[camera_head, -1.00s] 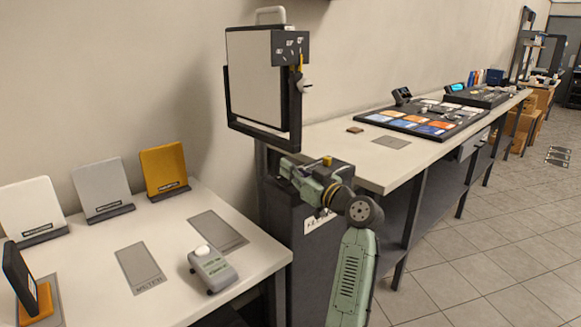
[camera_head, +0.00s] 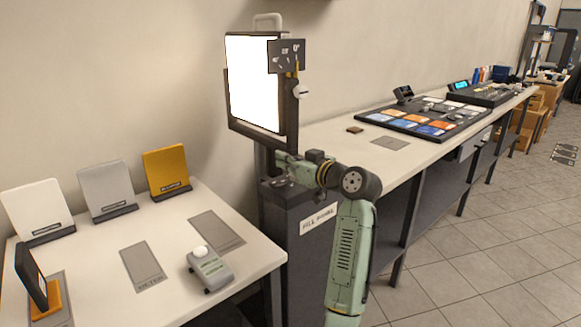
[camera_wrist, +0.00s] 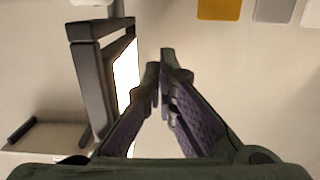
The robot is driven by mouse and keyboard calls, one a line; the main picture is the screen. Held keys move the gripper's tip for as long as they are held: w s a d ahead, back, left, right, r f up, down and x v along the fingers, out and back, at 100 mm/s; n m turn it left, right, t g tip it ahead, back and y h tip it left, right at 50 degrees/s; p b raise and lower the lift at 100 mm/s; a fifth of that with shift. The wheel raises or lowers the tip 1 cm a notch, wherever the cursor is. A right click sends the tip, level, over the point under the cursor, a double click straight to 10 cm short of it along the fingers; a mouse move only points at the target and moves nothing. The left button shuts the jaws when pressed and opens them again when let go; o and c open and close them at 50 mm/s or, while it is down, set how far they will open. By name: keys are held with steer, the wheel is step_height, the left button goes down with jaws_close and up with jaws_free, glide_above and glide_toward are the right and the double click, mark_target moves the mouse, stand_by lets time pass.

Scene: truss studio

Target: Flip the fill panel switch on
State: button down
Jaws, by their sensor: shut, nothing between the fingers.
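The fill panel (camera_head: 254,85) stands upright in a dark yoke on a dark pedestal labelled FILL PANEL (camera_head: 318,221). Its face glows bright white, and the lit face also shows in the wrist view (camera_wrist: 126,80) left of my fingers. A dark plate with small white marks (camera_head: 287,56) sits at the panel's upper right side. The switch itself cannot be made out. My gripper (camera_head: 280,158) is below the panel, near the pedestal top. In the wrist view my gripper (camera_wrist: 160,62) has its fingertips together, with nothing between them, apart from the lit face.
A white table (camera_head: 100,260) at left holds a light meter (camera_head: 208,268) and white, grey and orange cards (camera_head: 165,170). A long bench (camera_head: 420,155) at right carries a console with coloured tiles (camera_head: 425,118). Tiled floor (camera_head: 480,250) is open at right.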

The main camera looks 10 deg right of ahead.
steer(key=f+b+v, duration=0.1)
steer(key=b+v, duration=0.1)
steer(key=v, duration=0.6)
steer(key=shift+s+d+r, duration=0.25)
steer(key=shift+s+r, duration=0.05)
steer(key=shift+r, duration=0.25)
steer(key=shift+a, duration=0.1)
